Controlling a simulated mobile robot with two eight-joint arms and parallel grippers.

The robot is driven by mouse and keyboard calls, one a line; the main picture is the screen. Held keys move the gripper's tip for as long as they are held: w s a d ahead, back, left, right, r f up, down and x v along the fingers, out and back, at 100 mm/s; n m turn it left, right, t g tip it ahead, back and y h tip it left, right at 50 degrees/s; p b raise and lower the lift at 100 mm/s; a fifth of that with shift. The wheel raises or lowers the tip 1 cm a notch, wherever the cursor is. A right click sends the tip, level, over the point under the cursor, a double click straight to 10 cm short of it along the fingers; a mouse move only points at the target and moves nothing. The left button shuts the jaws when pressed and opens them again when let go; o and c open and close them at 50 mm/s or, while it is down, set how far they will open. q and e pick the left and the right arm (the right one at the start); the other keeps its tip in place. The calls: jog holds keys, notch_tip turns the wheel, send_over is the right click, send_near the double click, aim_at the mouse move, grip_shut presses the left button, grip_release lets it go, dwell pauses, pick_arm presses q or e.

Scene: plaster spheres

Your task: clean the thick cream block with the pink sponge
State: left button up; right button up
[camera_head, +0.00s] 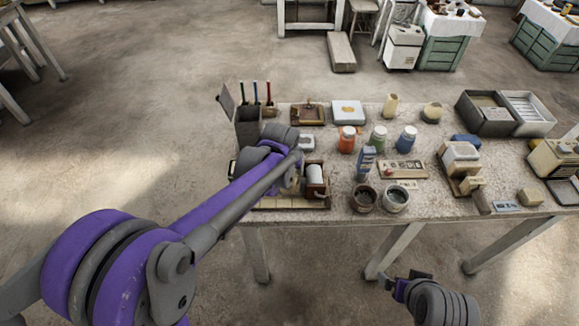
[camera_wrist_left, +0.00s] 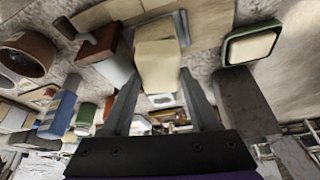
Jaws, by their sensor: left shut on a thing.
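My left gripper (camera_wrist_left: 159,72) is shut on a pale cream block (camera_wrist_left: 157,65), which fills the space between the fingers. In the head view the cream block (camera_head: 314,174) shows at the end of my left arm, above the left part of the table, beside a brown wooden piece (camera_head: 318,189). The arm hides most of the left fingers there. My right gripper (camera_head: 405,283) is low in front of the table, apart from everything on it; its jaw opening is unclear. I cannot make out a pink sponge in either view.
A green dish with a cream piece (camera_wrist_left: 250,47) lies to one side of the left gripper.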

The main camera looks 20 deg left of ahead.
pick_arm(q)
jog(key=shift+f+b, duration=0.4)
jog(key=shift+f, duration=0.25)
dwell(0.3)
jog(key=shift+s+r, duration=0.1)
jog(key=shift+s, duration=0.95)
jog(key=shift+w, duration=2.1)
jog(key=shift+s, duration=2.1)
